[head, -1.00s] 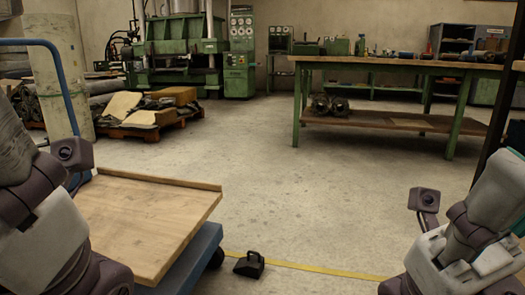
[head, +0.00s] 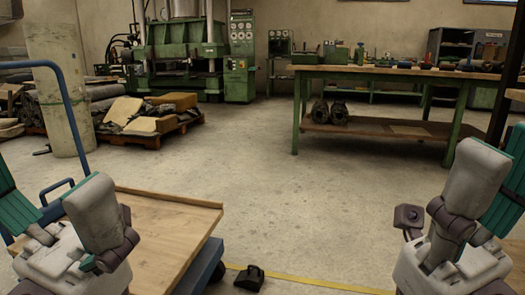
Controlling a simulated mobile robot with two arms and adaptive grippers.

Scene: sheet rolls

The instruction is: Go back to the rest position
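My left gripper (head: 48,175) is at the lower left of the head view, over the blue cart's wooden deck, with its fingers pointing up. A grey finger and a teal ridged finger pad stand apart with a gap between them, so it is open and empty. My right gripper (head: 500,150) is at the lower right, also pointing up. Its grey finger partly covers its teal ridged pad. It looks open, with nothing seen between the fingers. The right picture edge cuts off part of it.
A blue cart with a wooden deck (head: 172,235) stands at the lower left. A black object (head: 249,278) lies by the yellow floor line (head: 305,281). A green workbench (head: 385,72) stands at the back right, a pallet with bundles (head: 150,122) at the back left. The middle floor is clear.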

